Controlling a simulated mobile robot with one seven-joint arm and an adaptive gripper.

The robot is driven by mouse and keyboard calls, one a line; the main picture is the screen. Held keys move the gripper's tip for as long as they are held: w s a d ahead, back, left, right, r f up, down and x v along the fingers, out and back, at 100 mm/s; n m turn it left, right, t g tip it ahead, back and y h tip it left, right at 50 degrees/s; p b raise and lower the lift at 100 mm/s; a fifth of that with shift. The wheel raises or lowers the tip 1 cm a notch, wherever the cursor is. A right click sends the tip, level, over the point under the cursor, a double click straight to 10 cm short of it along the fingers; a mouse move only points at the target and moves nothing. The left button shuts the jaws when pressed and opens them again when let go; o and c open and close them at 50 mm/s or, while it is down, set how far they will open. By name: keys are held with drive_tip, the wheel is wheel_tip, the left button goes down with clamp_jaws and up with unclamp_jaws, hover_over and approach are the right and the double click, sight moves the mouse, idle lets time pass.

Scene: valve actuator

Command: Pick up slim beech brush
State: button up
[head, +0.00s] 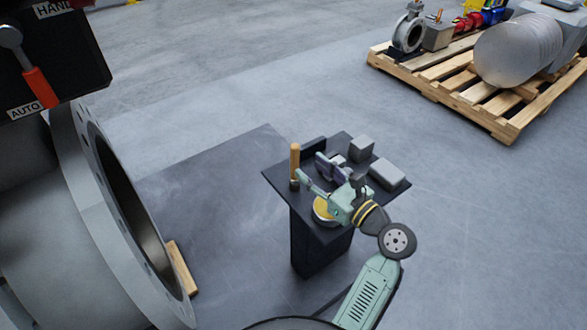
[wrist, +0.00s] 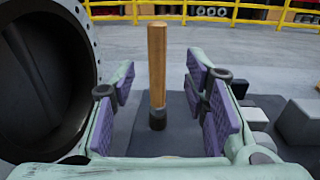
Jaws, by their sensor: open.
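The slim beech brush (head: 295,162) stands upright on the small dark table (head: 275,175), near its left corner. It has a pale wooden handle and a dark lower end. In the wrist view the brush (wrist: 157,65) stands between the two fingers, a little beyond their tips, with its dark foot on the table top. My gripper (head: 312,172) is open, with purple pads on green fingers. In the wrist view my gripper (wrist: 160,90) shows a wide gap on both sides of the brush, and neither pad touches it.
A grey cube (head: 361,148) and a light grey block (head: 388,174) lie on the table's right side. A round yellow-topped item (head: 324,210) sits under my arm. A large grey flanged pipe body (head: 85,220) stands at left. A wooden pallet (head: 480,95) with parts is at back right.

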sight(298, 160)
drive_tip(key=x, duration=0.6)
drive_tip(key=shift+w+a+f+p, duration=0.1)
drive_tip(key=shift+w+a+p, duration=0.05)
drive_tip(key=shift+a+p, duration=0.2)
clamp_jaws()
idle(0.3)
